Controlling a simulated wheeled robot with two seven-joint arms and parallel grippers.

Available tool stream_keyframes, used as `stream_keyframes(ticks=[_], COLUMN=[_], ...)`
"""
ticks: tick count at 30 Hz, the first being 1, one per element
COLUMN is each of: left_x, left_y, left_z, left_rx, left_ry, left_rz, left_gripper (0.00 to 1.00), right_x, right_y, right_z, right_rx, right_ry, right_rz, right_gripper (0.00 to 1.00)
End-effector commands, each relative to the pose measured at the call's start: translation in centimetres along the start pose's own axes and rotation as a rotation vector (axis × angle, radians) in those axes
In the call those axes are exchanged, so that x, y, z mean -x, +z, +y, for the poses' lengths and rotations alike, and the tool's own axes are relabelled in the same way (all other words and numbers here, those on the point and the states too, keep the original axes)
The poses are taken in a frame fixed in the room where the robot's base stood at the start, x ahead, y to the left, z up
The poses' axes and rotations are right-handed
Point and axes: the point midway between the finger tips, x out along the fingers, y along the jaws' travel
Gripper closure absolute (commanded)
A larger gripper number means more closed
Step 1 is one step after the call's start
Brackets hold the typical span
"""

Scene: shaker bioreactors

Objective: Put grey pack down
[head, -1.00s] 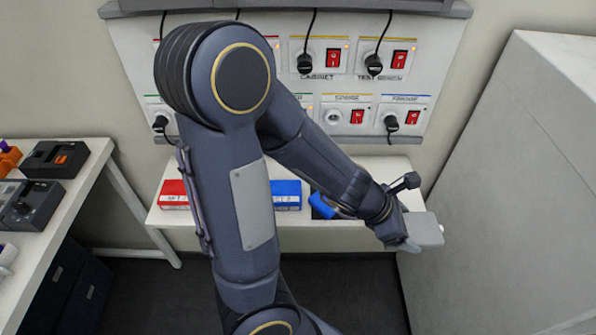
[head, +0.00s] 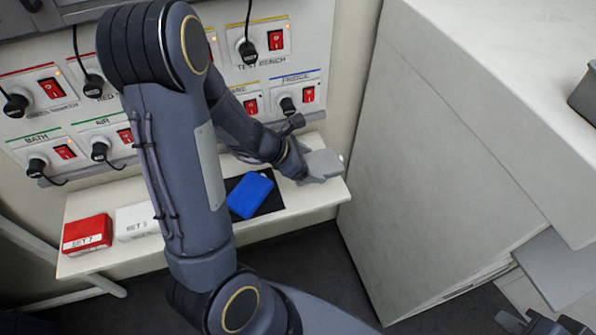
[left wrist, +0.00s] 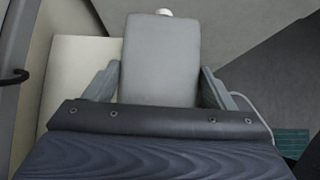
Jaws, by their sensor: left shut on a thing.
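The grey pack (head: 325,162) is a flat, light grey block with a small white cap at its far end. My left gripper (head: 314,168) is shut on it, and the pack shows against the right end of the white shelf (head: 310,195). I cannot tell from the head view whether it touches the shelf. In the left wrist view the pack (left wrist: 160,60) sits between the two fingers, cap pointing away. Part of my right gripper (head: 543,324) shows at the bottom right edge, far from the pack; its jaws are unclear.
A blue pack (head: 250,195) lies on a black mat (head: 271,203) on the shelf. A red box (head: 87,233) and a white box (head: 135,221) stand to its left. A panel of plugs and red switches (head: 75,115) is behind. A large pale cabinet (head: 440,150) stands close on the right.

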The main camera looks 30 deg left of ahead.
Motion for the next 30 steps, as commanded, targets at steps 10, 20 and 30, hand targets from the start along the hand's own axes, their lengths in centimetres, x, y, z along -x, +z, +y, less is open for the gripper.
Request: stream_keyframes(ticks=[10,20,30], left_x=[-2.3,-4.8,-5.0], left_y=[-4.1,-6.8,-7.0], left_z=[3.2,3.7,3.7], left_rx=[0.0,0.001,0.0], left_ry=[-0.003,-0.004,-0.002], left_rz=[-0.001,-0.001,-0.002], left_gripper=[0.54,0.54,0.54], right_x=[-0.6,-1.1,-1.3], right_y=[0.3,0.6,0.7], right_z=[0.2,0.5,0.6], right_rx=[0.0,0.0,0.0], right_ry=[0.0,0.0,0.0], right_rz=[-0.001,-0.001,-0.001], right_gripper=[1.0,1.0,1.0])
